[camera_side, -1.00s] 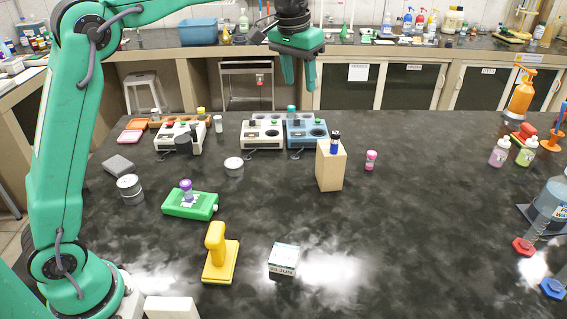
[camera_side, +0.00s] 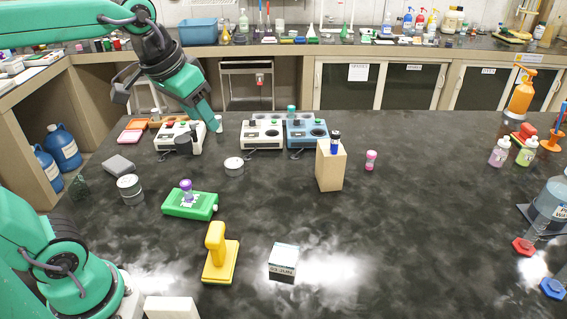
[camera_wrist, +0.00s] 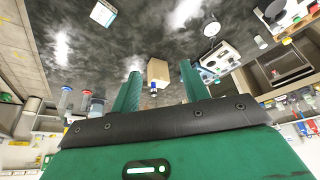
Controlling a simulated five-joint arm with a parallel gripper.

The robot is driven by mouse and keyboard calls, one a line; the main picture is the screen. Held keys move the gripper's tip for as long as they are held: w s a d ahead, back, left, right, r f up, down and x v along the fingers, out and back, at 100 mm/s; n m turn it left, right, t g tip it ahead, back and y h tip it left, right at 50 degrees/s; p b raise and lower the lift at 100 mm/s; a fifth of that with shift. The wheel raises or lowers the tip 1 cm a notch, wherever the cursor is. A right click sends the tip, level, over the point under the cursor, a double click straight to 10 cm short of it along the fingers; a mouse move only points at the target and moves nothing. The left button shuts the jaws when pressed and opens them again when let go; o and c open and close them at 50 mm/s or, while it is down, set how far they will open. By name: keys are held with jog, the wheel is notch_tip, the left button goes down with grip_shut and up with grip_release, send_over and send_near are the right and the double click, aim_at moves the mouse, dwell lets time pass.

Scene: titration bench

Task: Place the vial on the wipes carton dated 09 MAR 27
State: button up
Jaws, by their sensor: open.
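My gripper (camera_side: 207,117) is open and empty at the back left, its fingers pointing down and right in front of the stool area. Its tips overlap a small pale vial (camera_side: 218,124) in the side view; I cannot tell if they touch. Other small vials are a blue, dark-capped one (camera_side: 335,147) on a tan block (camera_side: 330,171), a pink one (camera_side: 371,160) and a purple-topped one (camera_side: 186,188) on a green box (camera_side: 189,204). A white carton (camera_side: 283,259) at the front shows a JUN date. I cannot read 09 MAR 27 anywhere.
White and blue bench instruments (camera_side: 263,134) stand in a row at the back. A yellow upright-handled object (camera_side: 219,255), a grey tin (camera_side: 130,189) and a white-lidded tin (camera_side: 234,166) stand on the dark bench. The right-centre of the bench is clear.

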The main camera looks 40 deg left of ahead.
jog(key=s+f+t, duration=0.1)
jog(key=s+f, duration=0.5)
jog(key=s, duration=0.2)
jog(key=shift+a+f, duration=0.15)
jog(key=shift+a, duration=0.25)
dwell(0.7)
